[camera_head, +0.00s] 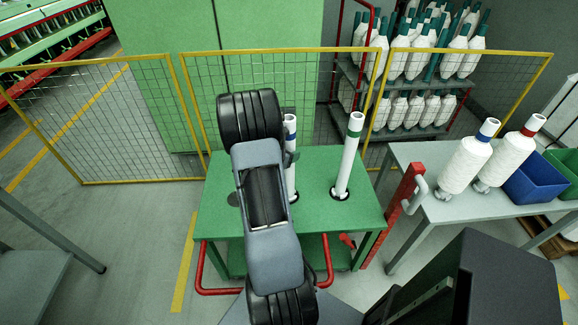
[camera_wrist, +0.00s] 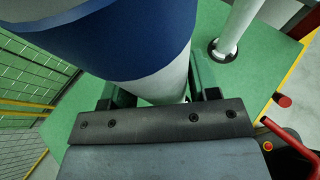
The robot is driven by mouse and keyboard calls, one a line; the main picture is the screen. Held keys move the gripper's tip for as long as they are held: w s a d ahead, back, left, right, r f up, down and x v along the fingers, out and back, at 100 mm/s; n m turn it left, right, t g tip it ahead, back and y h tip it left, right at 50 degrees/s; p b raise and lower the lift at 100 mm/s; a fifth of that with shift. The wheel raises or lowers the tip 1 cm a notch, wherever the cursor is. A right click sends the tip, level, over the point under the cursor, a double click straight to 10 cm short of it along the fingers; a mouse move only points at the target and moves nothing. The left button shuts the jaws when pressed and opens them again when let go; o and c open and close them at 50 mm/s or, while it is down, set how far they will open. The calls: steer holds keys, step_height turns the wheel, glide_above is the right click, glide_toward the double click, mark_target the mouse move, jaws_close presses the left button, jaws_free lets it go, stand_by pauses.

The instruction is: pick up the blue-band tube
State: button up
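The blue-band tube (camera_head: 291,165) is a white tube standing upright on the green table (camera_head: 220,208), partly hidden behind my arm in the head view. In the wrist view its wide blue band (camera_wrist: 150,50) fills the upper left, with the white part running down below it. My gripper (camera_wrist: 162,92) is at the tube, with one green finger on either side of it below the band. Contact between the fingers and the tube cannot be made out. In the head view my arm hides the gripper.
A green-band tube (camera_head: 349,155) stands close by on the same table. To the right, a grey table (camera_head: 440,209) bears two yarn-wound tubes (camera_head: 466,163) and blue (camera_head: 534,180) and green bins. A yellow-framed mesh fence (camera_head: 130,120) runs behind. Red rails border the green table.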

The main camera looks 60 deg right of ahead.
steer(key=c, duration=0.9)
steer(key=shift+r, duration=0.1)
